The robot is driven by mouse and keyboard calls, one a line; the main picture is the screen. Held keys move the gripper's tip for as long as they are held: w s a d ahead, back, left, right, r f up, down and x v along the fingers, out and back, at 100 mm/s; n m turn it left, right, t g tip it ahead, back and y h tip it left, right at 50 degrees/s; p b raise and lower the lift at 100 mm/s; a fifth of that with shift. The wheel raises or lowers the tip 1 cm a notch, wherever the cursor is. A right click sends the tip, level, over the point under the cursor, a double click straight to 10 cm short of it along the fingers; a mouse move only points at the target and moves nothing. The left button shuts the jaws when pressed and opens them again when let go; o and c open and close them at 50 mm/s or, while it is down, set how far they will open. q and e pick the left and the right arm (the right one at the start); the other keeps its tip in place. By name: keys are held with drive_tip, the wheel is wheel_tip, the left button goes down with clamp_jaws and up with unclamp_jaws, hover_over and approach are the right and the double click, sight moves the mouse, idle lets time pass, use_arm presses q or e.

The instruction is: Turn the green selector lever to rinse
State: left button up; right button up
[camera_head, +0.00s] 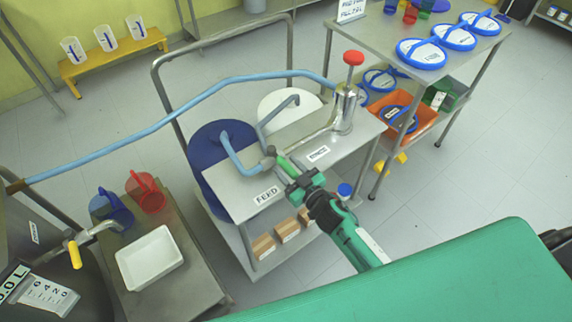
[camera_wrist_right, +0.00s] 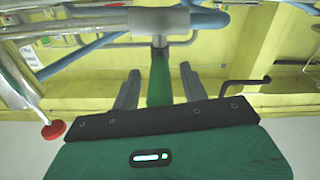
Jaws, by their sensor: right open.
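The green selector lever (camera_head: 287,163) is on a metal valve at the front of the trolley top, where the pipes meet. It points from the valve toward my right gripper, between the FEED label (camera_head: 267,195) and a second label (camera_head: 318,153) too small to read surely. My right gripper (camera_head: 297,177) is open around the lever. In the right wrist view, the green lever (camera_wrist_right: 159,82) stands between the two fingers of the right gripper (camera_wrist_right: 159,88), with gaps on both sides. My left gripper is not in view.
A metal pump (camera_head: 345,108) with a red knob (camera_head: 353,58) stands on the trolley (camera_head: 238,200). A blue hose (camera_head: 150,125) runs left from it. A side table at left holds a white tray (camera_head: 149,258), a blue jug (camera_head: 118,210) and a red jug (camera_head: 147,193).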

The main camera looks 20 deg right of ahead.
drive_tip(key=shift+w+a, duration=0.2)
drive_tip(key=shift+w, duration=0.3)
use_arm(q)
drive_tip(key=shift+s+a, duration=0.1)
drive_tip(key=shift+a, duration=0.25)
